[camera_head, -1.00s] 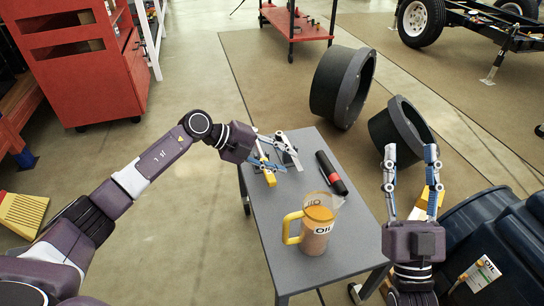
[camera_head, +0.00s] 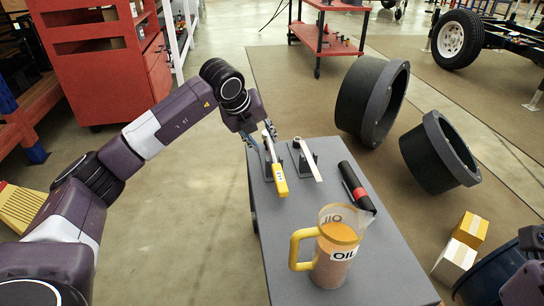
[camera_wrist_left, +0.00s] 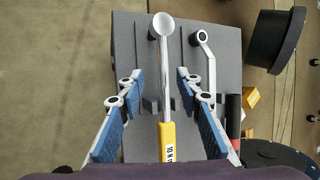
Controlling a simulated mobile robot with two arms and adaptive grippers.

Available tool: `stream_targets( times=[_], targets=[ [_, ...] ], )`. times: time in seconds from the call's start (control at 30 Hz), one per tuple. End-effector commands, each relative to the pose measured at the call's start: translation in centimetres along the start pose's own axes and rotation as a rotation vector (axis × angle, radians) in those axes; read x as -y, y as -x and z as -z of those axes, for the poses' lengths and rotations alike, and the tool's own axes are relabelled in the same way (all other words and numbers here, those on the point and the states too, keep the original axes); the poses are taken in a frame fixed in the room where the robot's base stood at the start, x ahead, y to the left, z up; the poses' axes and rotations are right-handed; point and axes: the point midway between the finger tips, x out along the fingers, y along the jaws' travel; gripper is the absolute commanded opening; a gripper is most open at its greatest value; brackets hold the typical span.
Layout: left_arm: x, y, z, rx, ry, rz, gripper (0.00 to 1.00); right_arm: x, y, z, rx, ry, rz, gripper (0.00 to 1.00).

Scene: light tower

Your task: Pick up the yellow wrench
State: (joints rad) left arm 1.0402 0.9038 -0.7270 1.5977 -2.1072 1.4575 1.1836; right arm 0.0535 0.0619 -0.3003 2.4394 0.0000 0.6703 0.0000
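The yellow wrench (camera_head: 279,179) has a yellow handle and a long metal shaft. It lies tilted at the far left end of the grey table, beside a small dark holder. In the left wrist view the wrench (camera_wrist_left: 167,135) runs lengthwise between the fingers, its round head beyond the fingertips. My left gripper (camera_head: 262,138) is at the shaft end of the wrench in the head view. The left gripper (camera_wrist_left: 157,76) is open, with a gap between each finger and the shaft. My right gripper's fingers are out of view; only dark parts of my right arm show at the right edge.
A plain metal wrench (camera_head: 309,164) lies on a holder just right of the yellow one. Black round parts (camera_head: 371,100) and boxes (camera_head: 470,228) are on the floor.

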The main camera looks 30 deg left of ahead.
Motion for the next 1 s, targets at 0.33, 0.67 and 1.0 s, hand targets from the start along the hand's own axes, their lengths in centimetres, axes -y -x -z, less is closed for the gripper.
stream_targets(
  times=[0.33,0.67,1.0],
  targets=[
    [0.5,-4.1,0.4,-0.002,0.0,0.002,0.32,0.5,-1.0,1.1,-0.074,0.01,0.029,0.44],
    [0.6,-4.2,0.3,-0.002,-0.001,0.002,0.27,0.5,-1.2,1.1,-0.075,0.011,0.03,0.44],
    [0.5,-4.2,0.3,-0.002,-0.001,0.001,0.0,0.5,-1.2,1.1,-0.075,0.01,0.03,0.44]
  ],
)
